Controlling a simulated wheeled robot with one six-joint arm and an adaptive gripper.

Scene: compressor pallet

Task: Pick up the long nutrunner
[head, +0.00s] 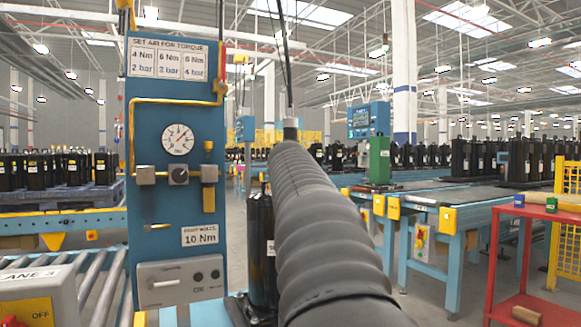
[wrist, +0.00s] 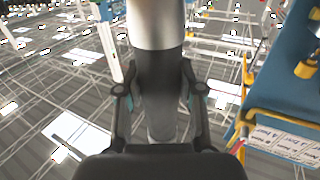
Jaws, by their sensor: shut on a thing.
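The long nutrunner (wrist: 157,75) is a cylinder with a silver upper section and a dark grey section below it. In the wrist view it runs between the two fingers of my gripper (wrist: 158,92), which is shut on its dark part. In the head view, a short grey piece, seemingly the nutrunner's top (head: 290,130), shows above my ribbed dark arm sleeve, with a dark cable rising from it. My gripper and the rest of the tool are hidden behind the sleeve there.
A blue torque panel (head: 178,105) with a gauge and yellow pipe stands close left of my arm; it also shows in the wrist view (wrist: 280,85). A black compressor (head: 261,250) stands behind the sleeve. A conveyor (head: 440,200) and red cart (head: 540,215) are at the right.

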